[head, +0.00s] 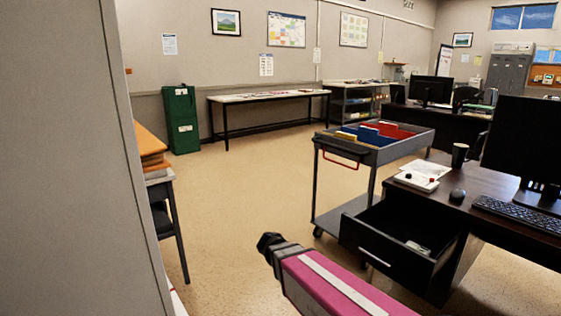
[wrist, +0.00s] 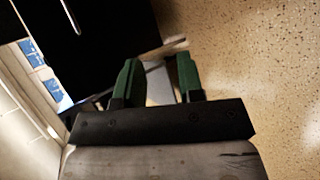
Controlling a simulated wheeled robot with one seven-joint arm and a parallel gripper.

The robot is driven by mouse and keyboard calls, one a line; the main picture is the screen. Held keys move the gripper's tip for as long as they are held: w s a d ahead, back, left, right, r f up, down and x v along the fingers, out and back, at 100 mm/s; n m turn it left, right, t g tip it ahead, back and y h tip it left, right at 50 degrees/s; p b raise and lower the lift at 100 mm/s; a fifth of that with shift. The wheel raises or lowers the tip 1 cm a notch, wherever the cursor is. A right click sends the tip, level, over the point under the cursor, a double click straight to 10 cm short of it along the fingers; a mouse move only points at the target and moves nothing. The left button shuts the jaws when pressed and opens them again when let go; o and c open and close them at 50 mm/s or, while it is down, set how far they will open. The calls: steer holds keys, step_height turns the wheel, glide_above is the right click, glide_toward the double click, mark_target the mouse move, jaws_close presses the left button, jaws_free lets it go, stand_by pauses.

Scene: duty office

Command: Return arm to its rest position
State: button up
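My arm (head: 335,285), a magenta link with a white stripe and a dark end, reaches up from the bottom of the head view over the floor, left of the open desk drawer. In the wrist view my gripper (wrist: 158,62) shows two green fingers standing apart, so it is open. A pale patch shows between the fingers; I see nothing clearly held. I cannot make out the fingers in the head view.
A dark desk (head: 476,215) with an open drawer (head: 385,258) stands at the right. A grey trolley (head: 365,201) with folders is behind it. A tall grey panel (head: 75,170) fills the left. Open floor (head: 245,190) lies between.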

steer(key=s+d+f+m+y, duration=0.2)
steer(key=s+d+m+y, duration=0.1)
steer(key=d+y, duration=0.6)
steer(key=shift+d+f+y, duration=0.2)
steer(key=shift+f+y, duration=0.05)
steer(key=shift+y, duration=0.55)
